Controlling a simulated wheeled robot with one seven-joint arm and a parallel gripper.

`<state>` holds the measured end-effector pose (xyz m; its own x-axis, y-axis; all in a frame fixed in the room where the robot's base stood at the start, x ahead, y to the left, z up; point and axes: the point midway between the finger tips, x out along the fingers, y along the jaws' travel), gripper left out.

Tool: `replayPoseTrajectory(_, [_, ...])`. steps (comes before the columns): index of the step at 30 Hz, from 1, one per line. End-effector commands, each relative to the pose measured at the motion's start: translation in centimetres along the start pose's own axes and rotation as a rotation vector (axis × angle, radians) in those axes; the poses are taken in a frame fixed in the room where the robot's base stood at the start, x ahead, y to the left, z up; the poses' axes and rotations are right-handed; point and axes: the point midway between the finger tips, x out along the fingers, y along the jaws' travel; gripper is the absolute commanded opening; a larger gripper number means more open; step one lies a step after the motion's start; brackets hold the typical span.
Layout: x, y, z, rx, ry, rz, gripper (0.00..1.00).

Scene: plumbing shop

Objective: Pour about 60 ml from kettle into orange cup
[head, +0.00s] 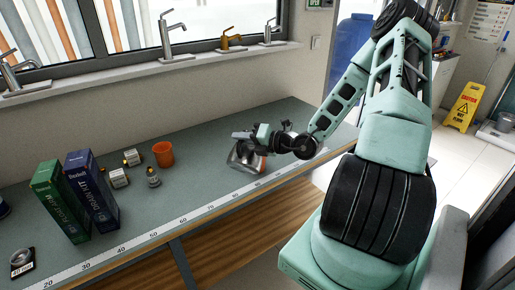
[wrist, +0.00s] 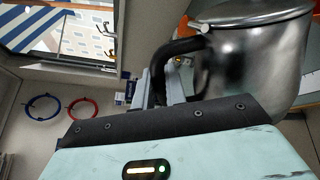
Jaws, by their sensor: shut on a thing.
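The metal kettle (head: 244,158) is near the middle of the bench in the head view. My gripper (head: 268,138) is at its upper side, shut on its black handle. The kettle (wrist: 262,65) and its dark handle (wrist: 172,50) also show large in the wrist view, with my gripper's fingers (wrist: 178,88) at the handle. I cannot tell whether its base touches the bench. The orange cup (head: 163,154) stands upright to the left of the kettle, apart from it, with clear bench between. Its inside is too small to read.
Small brass-and-white fittings (head: 120,178) and a grey valve-like part (head: 153,177) stand left of the cup. A green box (head: 58,205) and a blue box (head: 92,190) stand further left. A ruler strip (head: 185,220) runs along the front edge. Taps (head: 172,38) line the sill behind.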

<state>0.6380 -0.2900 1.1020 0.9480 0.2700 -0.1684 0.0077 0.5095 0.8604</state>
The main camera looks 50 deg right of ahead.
Motion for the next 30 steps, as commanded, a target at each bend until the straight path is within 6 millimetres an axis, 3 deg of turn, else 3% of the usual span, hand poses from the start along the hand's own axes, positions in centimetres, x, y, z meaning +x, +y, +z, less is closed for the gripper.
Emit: replayPoseTrajectory(30, [-0.1, 0.7, 2.6, 0.157, 0.030, -0.001, 0.00])
